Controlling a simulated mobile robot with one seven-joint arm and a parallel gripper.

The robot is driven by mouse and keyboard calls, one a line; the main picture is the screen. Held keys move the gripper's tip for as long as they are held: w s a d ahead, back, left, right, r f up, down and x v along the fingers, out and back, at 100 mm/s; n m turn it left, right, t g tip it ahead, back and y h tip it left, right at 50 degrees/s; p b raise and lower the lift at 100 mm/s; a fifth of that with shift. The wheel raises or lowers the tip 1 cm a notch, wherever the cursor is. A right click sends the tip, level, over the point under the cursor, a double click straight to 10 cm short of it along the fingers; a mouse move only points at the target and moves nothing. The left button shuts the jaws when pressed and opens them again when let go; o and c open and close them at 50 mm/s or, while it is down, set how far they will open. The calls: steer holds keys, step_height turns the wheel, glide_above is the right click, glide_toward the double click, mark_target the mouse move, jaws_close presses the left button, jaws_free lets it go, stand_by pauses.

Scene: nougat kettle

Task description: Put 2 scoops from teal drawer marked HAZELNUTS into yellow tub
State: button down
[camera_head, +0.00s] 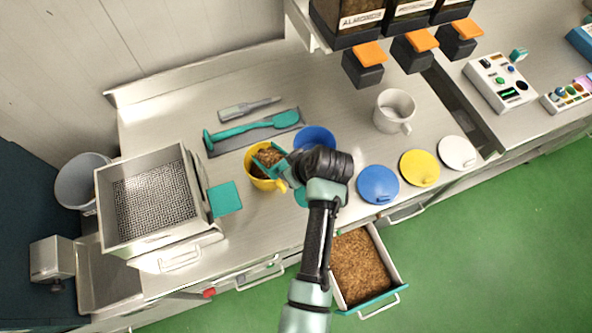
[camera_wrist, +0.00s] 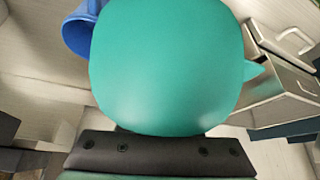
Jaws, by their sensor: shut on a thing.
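My gripper (camera_head: 291,165) is shut on a teal scoop (camera_head: 284,153), whose smooth teal surface (camera_wrist: 170,65) fills the middle of the wrist view. In the head view the scoop reaches over the yellow tub (camera_head: 250,163). Brown chopped nuts (camera_head: 269,157) show at the scoop's end, over the tub's mouth. Some brown also shows lower in the tub's opening; I cannot tell how much lies in the tub. The drawer with a teal front (camera_head: 371,303) stands open below the counter, full of brown nuts (camera_head: 360,266). Its marking is not readable.
A blue tub (camera_head: 314,134) stands close behind my gripper. Blue (camera_head: 378,184), yellow (camera_head: 419,167) and white (camera_head: 457,152) lids and a white mug (camera_head: 394,108) are to the right. A teal spatula (camera_head: 250,129) lies behind; a sieve box (camera_head: 152,205) is left. Dispensers (camera_head: 362,65) overhang the back.

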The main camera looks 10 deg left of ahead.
steer(key=w+a+r+g+h, duration=0.1)
steer(key=w+a+r+g+h+p, duration=0.1)
steer(key=w+a+r, duration=0.1)
steer(key=shift+w+a+r+h, duration=0.1)
steer(key=shift+a+h, duration=0.2)
steer(key=shift+h, duration=0.1)
steer(key=shift+w+a+r+g+h+b, duration=0.6)
steer(key=shift+a+r+g+h+b, duration=0.2)
steer(key=shift+b, duration=0.95)
steer(key=shift+w+a+r+g+h+b, duration=0.65)
steer(key=shift+a+g+h+b, duration=0.1)
steer(key=shift+b, duration=1)
